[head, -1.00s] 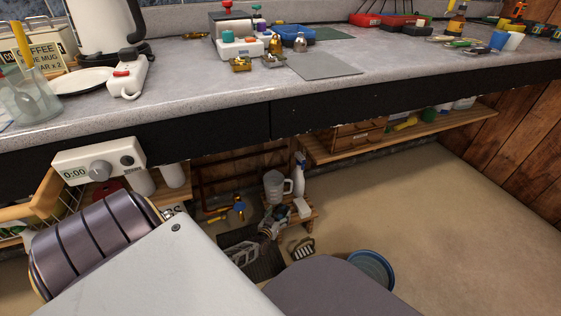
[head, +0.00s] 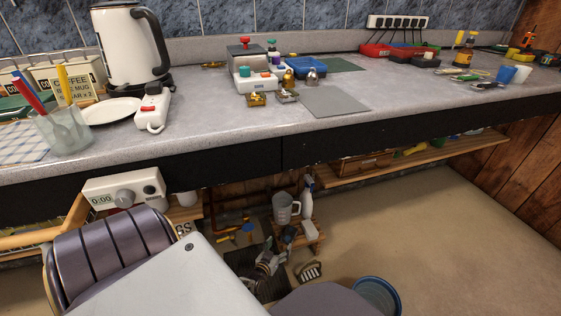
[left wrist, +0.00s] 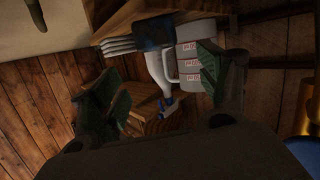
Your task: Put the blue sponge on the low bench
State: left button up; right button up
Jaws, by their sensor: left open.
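The low bench (head: 314,247) is a small wooden stool on the floor under the counter. A small dark blue block, which appears to be the blue sponge (head: 288,233), sits at its front left. It also shows in the left wrist view (left wrist: 150,32), partly hidden. My left gripper (head: 276,250) is just in front of the bench, apart from the sponge. Its green-padded fingers (left wrist: 162,72) are spread and empty. My right gripper is not in view.
The counter (head: 215,138) overhangs the bench. A wooden shelf (head: 410,158) runs under it at right. The floor at right is clear.

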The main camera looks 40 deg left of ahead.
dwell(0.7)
pick_arm(q)
jog(key=s+d+r+m+g+h, duration=0.2)
jog(key=d+h, duration=0.1)
jog(key=d, duration=0.8)
jog(key=s+d+r+m+g+h, duration=0.15)
jog(key=d+h, duration=0.25)
jog(key=d, duration=0.7)
jog(key=s+d+r+m+g+h, duration=0.1)
jog(key=s+d+r+g, duration=0.3)
jog(key=s+d+r, duration=0.6)
notch_tip(320, 180, up, 3)
jog(key=shift+s+d+r+m+h, duration=0.1)
jog(key=shift+s+d+m+h, duration=0.15)
jog(key=shift+m, duration=0.6)
jog(key=shift+g, duration=0.25)
